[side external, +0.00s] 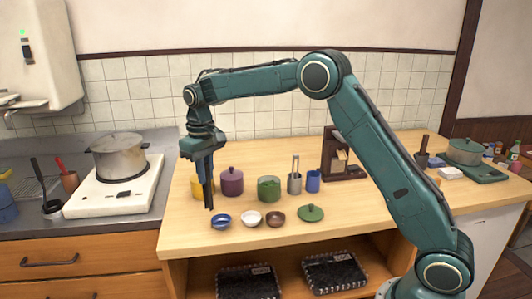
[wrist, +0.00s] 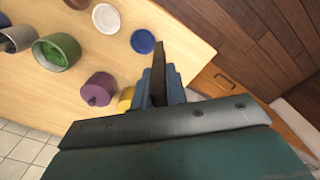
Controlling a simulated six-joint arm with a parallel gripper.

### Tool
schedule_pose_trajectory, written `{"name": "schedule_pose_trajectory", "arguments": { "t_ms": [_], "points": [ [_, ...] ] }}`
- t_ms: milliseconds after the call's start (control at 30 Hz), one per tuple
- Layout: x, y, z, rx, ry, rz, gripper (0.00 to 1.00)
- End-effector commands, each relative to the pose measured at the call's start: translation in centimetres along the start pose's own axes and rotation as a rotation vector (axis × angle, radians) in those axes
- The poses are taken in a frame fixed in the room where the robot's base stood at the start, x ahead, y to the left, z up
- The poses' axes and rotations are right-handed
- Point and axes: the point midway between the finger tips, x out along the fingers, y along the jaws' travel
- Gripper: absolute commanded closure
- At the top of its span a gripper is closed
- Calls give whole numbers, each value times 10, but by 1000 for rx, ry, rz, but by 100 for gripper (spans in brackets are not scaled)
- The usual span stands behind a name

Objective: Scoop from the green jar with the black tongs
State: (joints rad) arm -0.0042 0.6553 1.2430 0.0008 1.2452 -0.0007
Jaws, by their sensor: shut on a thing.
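The green jar (side external: 268,190) stands uncovered on the wooden counter, right of the purple lidded jar (side external: 231,182). In the wrist view, the green jar (wrist: 58,52) shows green contents inside. A green lid (side external: 310,213) lies on the counter in front and to the right of it. My gripper (side external: 205,168) is shut on the black tongs (side external: 209,195), which point down, tips above the counter near the blue bowl (side external: 221,222). The tongs also show between the blue fingers in the wrist view (wrist: 159,70). My gripper is left of the green jar, apart from it.
A yellow jar (side external: 195,188) is partly hidden behind the tongs. A white bowl (side external: 251,218) and a brown bowl (side external: 276,219) stand in front. A grey canister (side external: 295,185) and blue cup (side external: 313,181) are right of the green jar. A pot (side external: 118,158) sits on the left.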

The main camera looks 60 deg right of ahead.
Motion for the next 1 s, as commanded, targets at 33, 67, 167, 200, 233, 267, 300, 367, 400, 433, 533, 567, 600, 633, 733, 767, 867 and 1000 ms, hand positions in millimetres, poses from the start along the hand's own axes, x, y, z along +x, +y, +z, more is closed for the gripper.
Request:
{"name": "schedule_pose_trajectory", "arguments": {
  "t_ms": [33,67,167,200,233,267,300,367,400,433,533,567,600,633,733,767,867,1000],
  "points": [
    [-2,8,-1,-9,1,3,100],
    [-2,11,-1,-18,1,5,100],
    [-3,19,-2,-47,-3,9,100],
    [-4,23,-2,-59,-4,11,100],
    [-4,26,-2,-69,-5,13,100],
    [-5,29,-2,-77,-6,14,100],
    [-5,32,-2,-90,-7,16,100],
    [-7,39,-3,-113,-7,20,100],
    [-7,44,-3,-129,-8,23,100],
    [-8,48,-3,-140,-9,25,100],
    [-10,62,-2,-188,-13,34,100],
    [-11,67,-2,-203,-14,37,100],
    [-12,73,-2,-224,-15,40,100],
    [-13,78,-1,-238,-16,43,100],
    [-15,93,0,-290,-18,53,100],
    [-16,98,0,-305,-19,56,100],
    [-18,114,2,-355,-21,66,100],
    [-22,136,6,-429,-22,81,100]
  ]
}}
